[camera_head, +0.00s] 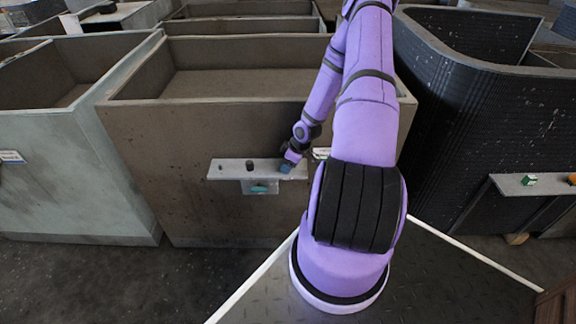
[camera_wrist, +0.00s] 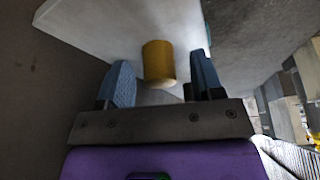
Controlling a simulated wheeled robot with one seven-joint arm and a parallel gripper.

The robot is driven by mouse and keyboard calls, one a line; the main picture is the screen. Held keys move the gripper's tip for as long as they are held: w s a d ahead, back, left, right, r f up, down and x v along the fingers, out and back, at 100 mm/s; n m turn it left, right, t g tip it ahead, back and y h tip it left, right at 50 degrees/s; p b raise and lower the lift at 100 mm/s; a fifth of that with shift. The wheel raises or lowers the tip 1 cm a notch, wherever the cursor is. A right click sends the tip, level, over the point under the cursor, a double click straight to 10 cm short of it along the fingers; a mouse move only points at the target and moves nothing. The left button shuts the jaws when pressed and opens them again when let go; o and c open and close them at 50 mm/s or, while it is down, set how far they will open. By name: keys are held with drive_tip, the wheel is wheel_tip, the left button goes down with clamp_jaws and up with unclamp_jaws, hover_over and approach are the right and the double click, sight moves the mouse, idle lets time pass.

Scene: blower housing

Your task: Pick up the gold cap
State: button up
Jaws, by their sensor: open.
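The gold cap (camera_wrist: 159,62) is a short, plain cylinder on the pale shelf (camera_wrist: 95,25) in the wrist view. My gripper (camera_wrist: 160,70) is open, with one blue finger on each side of the cap and a visible gap on both sides. In the head view, my gripper (camera_head: 288,166) is at the right end of the narrow shelf (camera_head: 232,169) on the front of the brown bin. I cannot make out the gold cap there; my gripper appears to cover it.
A dark round piece (camera_head: 250,165) stands on the same shelf, left of my gripper. A teal item (camera_head: 260,188) is just below the shelf. A black ribbed bin (camera_head: 490,110) stands to the right, with a green-and-white box (camera_head: 529,179) on its own shelf.

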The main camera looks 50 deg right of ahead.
drive_tip(key=c, duration=1)
drive_tip(key=shift+r, duration=0.1)
drive_tip(key=shift+r, duration=0.45)
drive_tip(key=v, duration=0.2)
drive_tip(key=shift+a+r, duration=0.25)
drive_tip(key=shift+r, duration=0.1)
drive_tip(key=s+a, duration=0.1)
drive_tip(key=s, duration=0.3)
drive_tip(key=s+a+r, duration=0.1)
drive_tip(key=s+a, duration=0.1)
drive_tip(key=s, duration=0.3)
drive_tip(key=s+a, duration=0.2)
drive_tip(key=s, duration=0.3)
drive_tip(key=shift+s+a+r, duration=0.1)
drive_tip(key=shift+s+r, duration=0.05)
drive_tip(key=shift+s, duration=0.05)
